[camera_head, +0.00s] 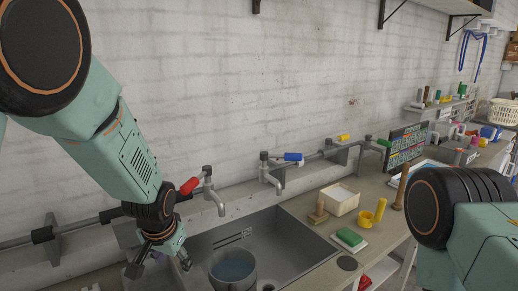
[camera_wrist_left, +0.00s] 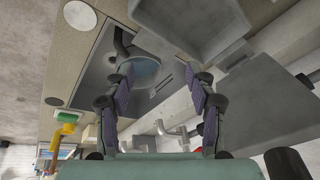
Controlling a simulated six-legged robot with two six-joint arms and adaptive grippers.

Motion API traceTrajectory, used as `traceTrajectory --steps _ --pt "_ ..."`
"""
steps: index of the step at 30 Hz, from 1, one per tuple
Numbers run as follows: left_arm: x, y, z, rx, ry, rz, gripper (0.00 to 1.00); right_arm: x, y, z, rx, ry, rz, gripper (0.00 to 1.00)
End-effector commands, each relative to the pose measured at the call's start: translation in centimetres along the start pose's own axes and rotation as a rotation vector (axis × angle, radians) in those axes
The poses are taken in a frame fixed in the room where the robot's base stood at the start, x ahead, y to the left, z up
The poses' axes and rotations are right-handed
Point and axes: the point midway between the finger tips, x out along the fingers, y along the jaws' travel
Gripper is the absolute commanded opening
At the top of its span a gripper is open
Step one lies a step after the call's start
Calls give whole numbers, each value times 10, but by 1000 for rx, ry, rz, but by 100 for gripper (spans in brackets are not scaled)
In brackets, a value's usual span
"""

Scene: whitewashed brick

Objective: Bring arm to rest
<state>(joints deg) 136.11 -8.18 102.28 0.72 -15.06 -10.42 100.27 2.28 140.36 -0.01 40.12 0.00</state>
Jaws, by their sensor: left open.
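My left arm comes in from the left in the head view. My left gripper (camera_head: 159,266) points down, open, at the left side of the sink (camera_head: 285,240). In the left wrist view my left gripper (camera_wrist_left: 160,76) shows two spread fingers with nothing between them. A grey pot (camera_head: 232,280) holding bluish water stands in the sink, to the right of the gripper and apart from it. The pot also shows in the left wrist view (camera_wrist_left: 143,70). At right, part of my right arm shows in the head view; its gripper is out of view.
Taps with red (camera_head: 189,186) and blue (camera_head: 293,157) handles stand along the wall behind the sink. A white tub (camera_head: 340,200), a green sponge (camera_head: 349,237) and a yellow cup (camera_head: 366,219) sit on the counter to the right. A dark sign (camera_head: 405,147) stands farther back.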

Motion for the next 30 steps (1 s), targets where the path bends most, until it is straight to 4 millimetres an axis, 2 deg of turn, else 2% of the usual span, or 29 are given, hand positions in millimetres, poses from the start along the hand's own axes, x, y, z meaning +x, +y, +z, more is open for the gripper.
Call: traceTrajectory --steps 1,3,5,9,12,15,18,24,30 --pt "22 6 29 -18 -33 15 56 0 0 0 0 0 0 40" --pt "47 14 66 -46 -61 32 56 0 0 0 0 0 0 40" --pt "66 22 101 -71 -89 46 56 0 0 0 0 0 0 40" --pt "96 42 186 -133 -152 72 56 0 0 0 0 -1 0 40" --pt "106 57 246 -180 -196 88 56 0 0 0 0 -1 0 40" --pt "106 70 298 -221 -234 99 56 0 0 0 0 -1 0 40" --pt "101 81 341 -258 -269 106 56 0 0 0 0 -1 0 40" --pt "78 100 414 -326 -335 113 56 0 0 0 0 -1 0 40" --pt "110 104 418 -325 -321 111 56 32 0 0 0 -1 0 40"
